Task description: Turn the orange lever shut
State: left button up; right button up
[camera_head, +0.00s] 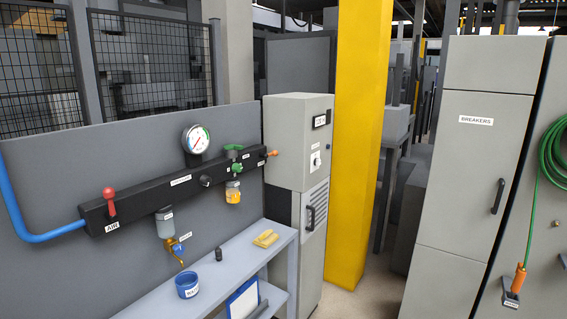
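A small orange lever (271,153) sticks out at the right end of the black air manifold (145,190) on the grey panel. It lies roughly level and points right, in front of the grey cabinet. It is small here, so I cannot tell whether its valve is open or shut. A red lever (109,199) stands upright at the manifold's left end, above the AIR label. Neither of my grippers shows in the head view.
A round gauge (195,139) and green knobs (236,168) sit along the manifold. A shelf (222,262) below holds a blue cup (187,285) and yellow cloth (265,238). A grey cabinet (297,115) stands just right of the lever. An orange-handled tool (519,278) hangs far right.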

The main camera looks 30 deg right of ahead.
aim_at(274, 154)
jog(key=z, duration=0.5)
jog(key=k, duration=0.6)
jog(key=z, duration=1.35)
jog(key=i, duration=1.5)
jog(key=u, duration=0.5)
jog(key=i, duration=1)
jog(key=u, duration=1.15)
jog(key=i, duration=0.15)
jog(key=u, duration=0.25)
